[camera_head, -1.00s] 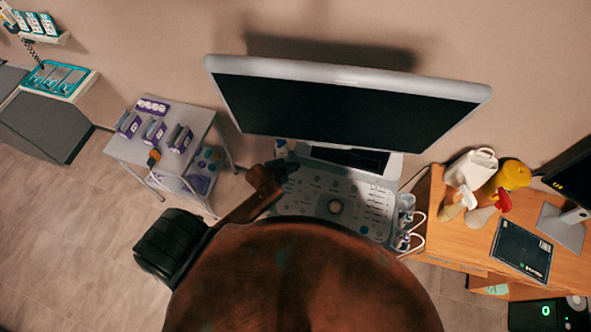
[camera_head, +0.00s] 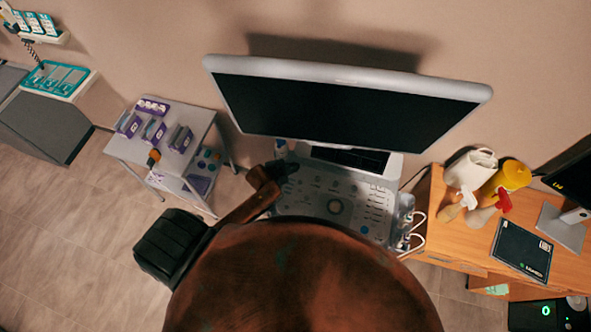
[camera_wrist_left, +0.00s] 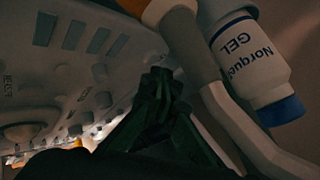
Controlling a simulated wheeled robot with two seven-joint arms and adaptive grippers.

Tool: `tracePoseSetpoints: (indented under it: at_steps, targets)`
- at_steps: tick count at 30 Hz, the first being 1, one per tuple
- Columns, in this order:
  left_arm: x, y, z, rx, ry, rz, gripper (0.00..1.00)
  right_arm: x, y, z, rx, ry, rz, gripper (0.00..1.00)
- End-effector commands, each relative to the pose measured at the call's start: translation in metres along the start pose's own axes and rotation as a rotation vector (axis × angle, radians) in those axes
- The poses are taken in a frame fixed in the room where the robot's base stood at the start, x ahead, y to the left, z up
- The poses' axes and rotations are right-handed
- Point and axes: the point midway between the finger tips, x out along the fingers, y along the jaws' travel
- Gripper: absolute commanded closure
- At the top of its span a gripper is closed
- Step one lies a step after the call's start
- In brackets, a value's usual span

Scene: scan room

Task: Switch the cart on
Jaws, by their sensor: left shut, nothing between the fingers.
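The ultrasound cart has a wide monitor (camera_head: 345,105) with a black screen. Below it are a small dark touch screen (camera_head: 348,158) and a grey control console (camera_head: 340,195) with knobs, keys and a round trackball. My left gripper (camera_head: 284,168) is shut and empty at the console's upper left corner, below the monitor. In the left wrist view its dark green fingertips (camera_wrist_left: 160,85) are together beside the console panel (camera_wrist_left: 75,75). A white gel bottle with a blue cap (camera_wrist_left: 255,65) is close on the right. I cannot tell whether the fingertips touch the panel. My right gripper is out of view.
A grey side cart (camera_head: 170,135) with purple boxes stands at left. A wooden desk (camera_head: 455,240) at right holds spray bottles, a yellow container (camera_head: 512,175) and a dark tablet (camera_head: 522,250). Cables hang at the console's right side. A pale curved handle (camera_wrist_left: 195,50) runs near the fingers.

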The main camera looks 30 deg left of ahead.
Motion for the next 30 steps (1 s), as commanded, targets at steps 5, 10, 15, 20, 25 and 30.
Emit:
tracePoseSetpoints:
  at_steps: [5,10,15,20,25,30]
  targets:
    - [0.0028,0.0016,0.0019,0.000,0.000,-0.001,1.00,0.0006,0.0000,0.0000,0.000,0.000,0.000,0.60]
    - [0.0026,0.0016,0.0017,0.000,0.001,-0.001,1.00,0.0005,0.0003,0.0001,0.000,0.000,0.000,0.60]
    - [0.0030,0.0019,0.0020,0.000,0.001,-0.001,1.00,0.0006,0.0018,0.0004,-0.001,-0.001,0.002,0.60]
    - [0.0041,0.0027,0.0028,0.000,0.001,-0.001,1.00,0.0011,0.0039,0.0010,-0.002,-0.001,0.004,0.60]
    - [0.0055,0.0036,0.0037,0.000,0.001,-0.001,1.00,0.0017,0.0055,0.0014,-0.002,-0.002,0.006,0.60]
    - [0.0069,0.0048,0.0049,0.000,0.000,0.000,1.00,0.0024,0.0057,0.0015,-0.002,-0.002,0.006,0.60]
